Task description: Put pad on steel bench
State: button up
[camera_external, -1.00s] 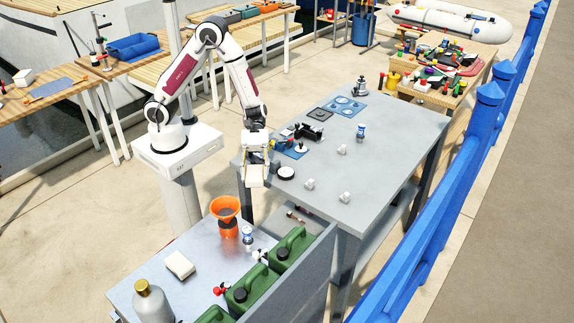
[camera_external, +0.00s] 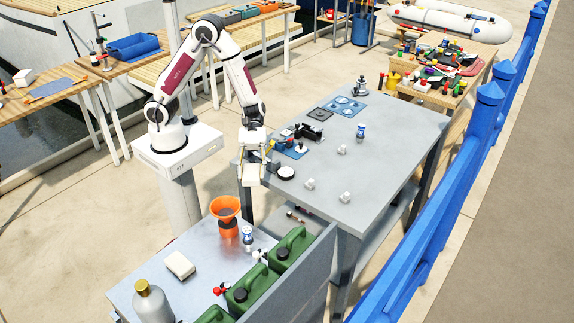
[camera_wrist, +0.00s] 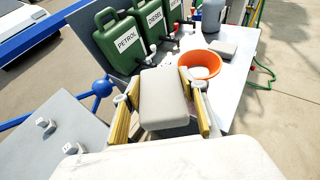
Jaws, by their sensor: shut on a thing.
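My gripper (camera_external: 253,160) is shut on a pale grey pad (camera_external: 250,180). In the wrist view the pad (camera_wrist: 168,98) sits between the two yellow-sided fingers (camera_wrist: 165,108). The held pad is in the air at the left edge of the large grey metal bench (camera_external: 330,190), near its front left corner. A second metal-topped bench (camera_external: 205,285) stands in front and lower in the picture. A similar pale pad (camera_external: 180,265) lies on it. I cannot tell which of the two benches is the steel bench.
The front bench carries an orange funnel (camera_external: 226,210), green jerry cans (camera_external: 292,247), a small blue-and-white can (camera_external: 248,236) and a grey bottle (camera_external: 152,300). An upright grey panel (camera_external: 312,275) lines its right side. A black-and-white disc (camera_external: 286,173) lies on the large bench.

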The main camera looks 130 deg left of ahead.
jog(key=w+a+n+t+y, duration=0.2)
jog(key=w+a, duration=0.3)
jog(key=a, duration=0.7)
jog(key=r+n+t+y, duration=0.2)
jog(key=n+t+y, duration=0.1)
jog(key=n+y, duration=0.5)
send_over(340, 135)
jog(key=shift+f, duration=0.15)
jog(key=shift+f, duration=3.15)
jog(key=shift+f, duration=1.85)
